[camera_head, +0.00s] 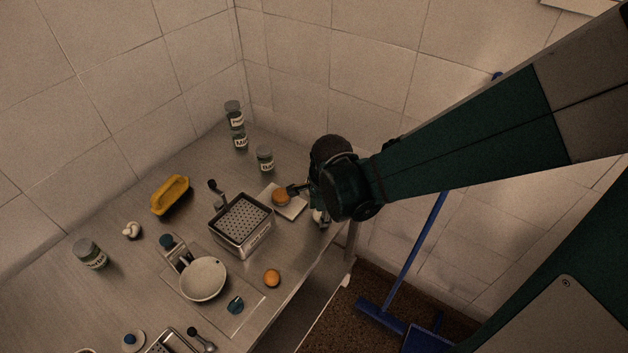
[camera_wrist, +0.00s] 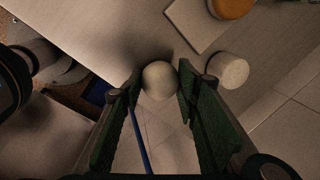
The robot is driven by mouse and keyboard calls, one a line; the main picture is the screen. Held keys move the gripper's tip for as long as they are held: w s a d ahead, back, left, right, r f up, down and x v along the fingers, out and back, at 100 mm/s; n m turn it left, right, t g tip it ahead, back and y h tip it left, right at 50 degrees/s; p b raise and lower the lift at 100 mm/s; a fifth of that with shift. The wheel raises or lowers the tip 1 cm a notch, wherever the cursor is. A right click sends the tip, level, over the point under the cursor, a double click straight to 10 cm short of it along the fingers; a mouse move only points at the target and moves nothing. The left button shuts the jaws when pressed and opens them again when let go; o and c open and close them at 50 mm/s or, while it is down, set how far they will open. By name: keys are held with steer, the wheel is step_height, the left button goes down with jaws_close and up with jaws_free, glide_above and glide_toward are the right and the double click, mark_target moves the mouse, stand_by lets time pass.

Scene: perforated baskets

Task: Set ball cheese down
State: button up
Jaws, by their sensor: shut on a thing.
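The ball cheese looks like a pale, round ball (camera_wrist: 159,80) in the wrist view. My gripper (camera_wrist: 158,84) is shut on it, with one green finger on each side. The ball appears close to the counter's edge in that view, with a dark shadow on the counter beside it. I cannot tell whether it touches the counter. In the head view my gripper (camera_head: 318,200) is at the counter's right end, beside a pale square board (camera_head: 291,208). My wrist mostly hides the held ball there.
An orange round piece (camera_head: 280,197) sits on the board, and a pale cylinder (camera_wrist: 229,71) stands near it. A perforated metal basket (camera_head: 241,224), a jar (camera_head: 265,158), another orange piece (camera_head: 271,278) and a white bowl (camera_head: 203,279) are on the counter (camera_head: 140,280).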

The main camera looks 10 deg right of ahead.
steer(key=shift+f, duration=0.2)
steer(key=o, duration=0.9)
steer(key=shift+r, duration=0.15)
steer(key=shift+p+v, duration=1.45)
steer(key=shift+v, duration=4.55)
steer(key=shift+r, duration=0.1)
